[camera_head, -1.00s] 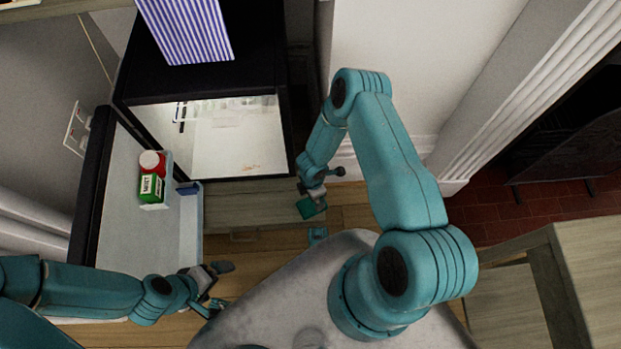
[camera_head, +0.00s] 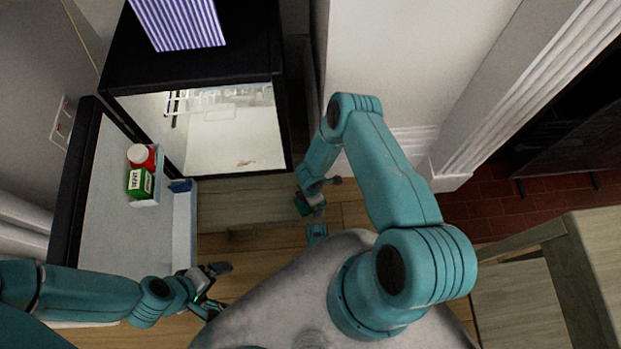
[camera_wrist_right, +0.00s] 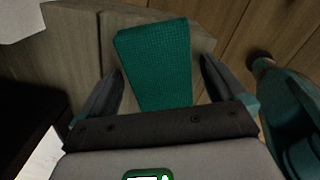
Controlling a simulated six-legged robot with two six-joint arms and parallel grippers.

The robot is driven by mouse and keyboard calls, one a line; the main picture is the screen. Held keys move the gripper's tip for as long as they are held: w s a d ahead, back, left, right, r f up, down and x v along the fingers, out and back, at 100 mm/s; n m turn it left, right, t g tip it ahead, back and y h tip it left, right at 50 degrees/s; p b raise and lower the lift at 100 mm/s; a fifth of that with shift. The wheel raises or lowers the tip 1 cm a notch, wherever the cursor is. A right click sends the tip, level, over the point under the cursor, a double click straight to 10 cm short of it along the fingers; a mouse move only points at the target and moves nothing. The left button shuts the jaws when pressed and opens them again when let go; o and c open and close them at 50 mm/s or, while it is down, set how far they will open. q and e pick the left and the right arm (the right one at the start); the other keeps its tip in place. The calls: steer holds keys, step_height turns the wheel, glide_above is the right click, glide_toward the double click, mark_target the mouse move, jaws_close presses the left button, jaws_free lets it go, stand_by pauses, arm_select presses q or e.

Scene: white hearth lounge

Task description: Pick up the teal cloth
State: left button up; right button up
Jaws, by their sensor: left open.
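The teal cloth (camera_wrist_right: 158,62) shows in the right wrist view, lying on a pale wooden surface and running down between the fingers of my right gripper (camera_wrist_right: 162,85). Those fingers are spread, with a gap on each side of the cloth. The near end of the cloth is hidden behind the gripper body. My left gripper (camera_head: 213,288) is open and empty, low at the left.
A black mini fridge (camera_head: 190,65) stands open on a wooden cabinet (camera_head: 245,195). Its door (camera_head: 92,210) swings out left, with a red jar (camera_head: 139,155) and green box (camera_head: 139,183) on its shelf. A wooden table (camera_head: 590,270) is at the right.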

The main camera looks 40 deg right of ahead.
steer(key=c, duration=1)
steer(key=shift+o, duration=0.2)
steer(key=shift+r, duration=0.1)
step_height(320, 180, up, 20)
steer(key=p, duration=0.7)
steer(key=shift+s, duration=0.1)
